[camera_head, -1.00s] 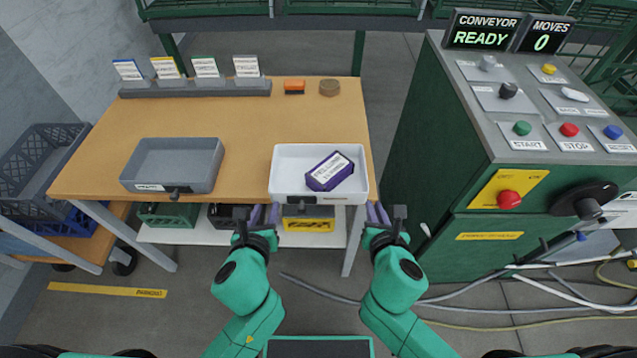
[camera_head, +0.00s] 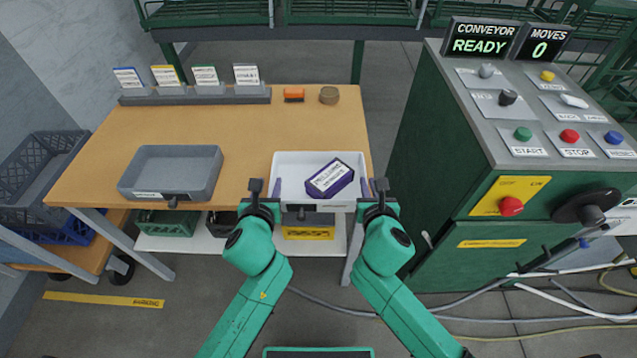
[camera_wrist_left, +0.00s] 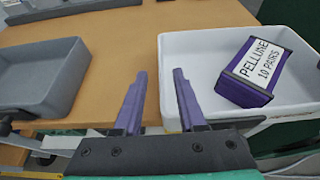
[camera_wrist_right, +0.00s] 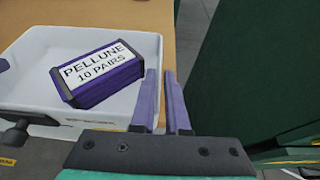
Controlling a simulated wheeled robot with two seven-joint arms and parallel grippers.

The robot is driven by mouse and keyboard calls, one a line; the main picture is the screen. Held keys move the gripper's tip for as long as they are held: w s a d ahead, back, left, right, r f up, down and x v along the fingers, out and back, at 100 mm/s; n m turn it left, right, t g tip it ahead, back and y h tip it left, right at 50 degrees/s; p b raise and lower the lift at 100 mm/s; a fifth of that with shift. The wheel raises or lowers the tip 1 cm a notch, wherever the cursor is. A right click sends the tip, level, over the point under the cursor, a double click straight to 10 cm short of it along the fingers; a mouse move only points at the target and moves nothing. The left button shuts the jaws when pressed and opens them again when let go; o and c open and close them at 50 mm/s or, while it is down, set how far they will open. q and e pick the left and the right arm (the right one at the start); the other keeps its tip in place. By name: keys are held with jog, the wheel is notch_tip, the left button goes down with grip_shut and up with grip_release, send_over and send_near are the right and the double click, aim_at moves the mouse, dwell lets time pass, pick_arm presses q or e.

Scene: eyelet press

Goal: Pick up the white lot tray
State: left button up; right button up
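The white lot tray (camera_head: 302,160) sits at the right front of the wooden table. It holds a purple box (camera_head: 330,178) with a white label reading "PELLUNE 10 PAIRS". The tray also shows in the left wrist view (camera_wrist_left: 203,50) and the right wrist view (camera_wrist_right: 35,45). My left gripper (camera_head: 266,188) is at the tray's left wall, its fingers apart, one on each side of the rim. My right gripper (camera_head: 371,187) is at the right wall, its fingers apart by a narrower gap, around the rim line. Contact with the walls cannot be made out.
A grey tray (camera_head: 207,155) sits on the table to the left. A card rack (camera_head: 195,95), an orange block (camera_head: 294,94) and a brown round item (camera_head: 328,95) are at the back. A green control cabinet (camera_head: 440,170) stands close on the right.

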aim_at(271, 180)
pick_arm(q)
jog(key=x, duration=0.5)
pick_arm(e)
jog(key=x, duration=0.5)
pick_arm(q)
jog(key=c, duration=0.3)
pick_arm(e)
grip_shut()
pick_arm(q)
grip_shut()
dwell(0.3)
